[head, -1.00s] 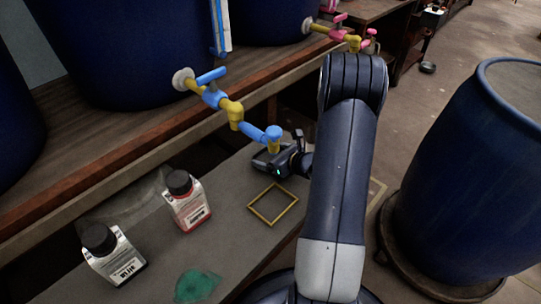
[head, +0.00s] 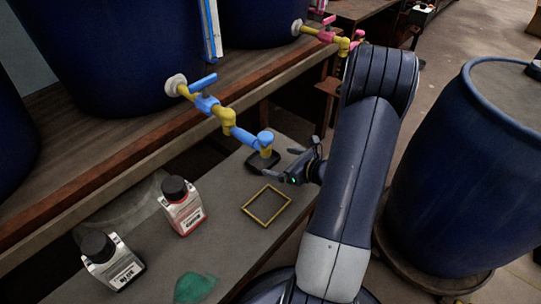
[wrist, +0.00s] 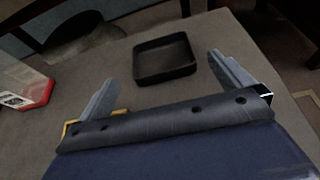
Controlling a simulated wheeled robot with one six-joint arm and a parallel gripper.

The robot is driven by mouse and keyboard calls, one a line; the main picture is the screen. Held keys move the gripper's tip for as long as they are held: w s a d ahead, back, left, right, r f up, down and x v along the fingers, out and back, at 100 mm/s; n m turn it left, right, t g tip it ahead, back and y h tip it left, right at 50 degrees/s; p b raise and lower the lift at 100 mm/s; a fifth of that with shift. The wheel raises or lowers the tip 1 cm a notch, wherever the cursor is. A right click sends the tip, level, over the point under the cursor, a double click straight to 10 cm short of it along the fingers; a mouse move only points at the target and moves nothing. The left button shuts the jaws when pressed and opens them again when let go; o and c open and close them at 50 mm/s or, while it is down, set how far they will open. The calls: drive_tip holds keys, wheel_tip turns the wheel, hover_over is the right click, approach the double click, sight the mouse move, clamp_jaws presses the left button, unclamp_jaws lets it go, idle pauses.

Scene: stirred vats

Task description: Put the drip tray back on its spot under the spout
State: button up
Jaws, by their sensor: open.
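The drip tray (head: 263,163) is a small black square tray lying flat on the grey bench, below the blue end of the spout (head: 265,141). It shows whole in the wrist view (wrist: 165,62), ahead of and between my spread fingers, touching neither. My gripper (head: 294,162) is open and empty, just right of the tray. A yellow square outline (head: 266,206) is on the bench nearer to me; the tray is outside it. In the wrist view my gripper hides most of that outline.
A green patch (head: 195,287) lies near the front. A blue drum (head: 450,170) stands right. Blue vats (head: 120,50) stand on the shelf above.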

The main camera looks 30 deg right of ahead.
drive_tip(key=shift+p+v, duration=0.3)
drive_tip(key=shift+v, duration=1.4)
